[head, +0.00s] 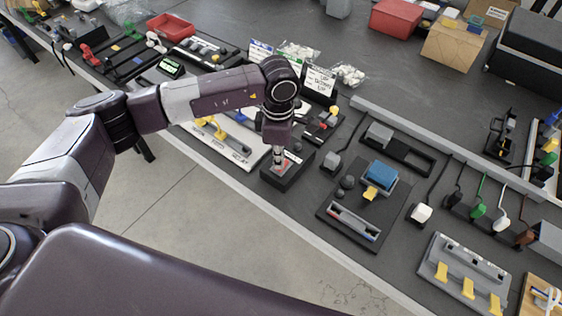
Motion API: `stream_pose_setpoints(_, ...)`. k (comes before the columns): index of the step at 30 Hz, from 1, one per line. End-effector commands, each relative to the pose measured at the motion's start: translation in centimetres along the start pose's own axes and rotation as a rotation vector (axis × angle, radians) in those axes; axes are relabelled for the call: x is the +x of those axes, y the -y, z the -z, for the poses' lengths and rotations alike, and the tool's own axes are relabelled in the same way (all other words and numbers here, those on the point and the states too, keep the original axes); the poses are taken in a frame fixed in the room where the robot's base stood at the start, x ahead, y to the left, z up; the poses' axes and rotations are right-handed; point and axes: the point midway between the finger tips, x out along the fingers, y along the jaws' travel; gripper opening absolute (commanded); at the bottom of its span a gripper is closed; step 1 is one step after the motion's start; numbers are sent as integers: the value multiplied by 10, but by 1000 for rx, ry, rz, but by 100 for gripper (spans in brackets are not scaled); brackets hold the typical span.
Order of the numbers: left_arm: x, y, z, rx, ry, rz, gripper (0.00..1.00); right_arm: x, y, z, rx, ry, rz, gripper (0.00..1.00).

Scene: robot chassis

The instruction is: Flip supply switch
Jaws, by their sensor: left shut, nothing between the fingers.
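My left arm comes in from the left and reaches over the dark workbench. My left gripper (279,158) points down, shut and empty, at a small black box (291,173) near the bench's front edge. The box has a red patch on top, which looks like the supply switch; the fingertips are at or just above it. Contact cannot be told, and the gripper partly hides the switch, so its position is unclear. My right gripper is not in view.
A dark panel with a blue block (381,173) and yellow lever stands right of the box. A white-based board (215,147) lies to the left. Colored connectors (478,210) and a grey panel with yellow levers (466,272) are at right. A red bin (395,17) stands behind.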

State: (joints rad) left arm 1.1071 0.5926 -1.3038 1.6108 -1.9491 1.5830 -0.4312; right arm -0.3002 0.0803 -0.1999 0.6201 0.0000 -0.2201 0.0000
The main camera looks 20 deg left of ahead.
Motion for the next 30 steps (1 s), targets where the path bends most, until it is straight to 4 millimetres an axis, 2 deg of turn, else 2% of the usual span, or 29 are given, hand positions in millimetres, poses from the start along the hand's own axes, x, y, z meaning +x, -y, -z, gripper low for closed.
stream_pose_setpoints(21,-61,-1,0,0,2,-3,0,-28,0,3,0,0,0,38)
stream_pose_setpoints(30,-66,-1,0,0,1,-2,0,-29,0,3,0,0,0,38)
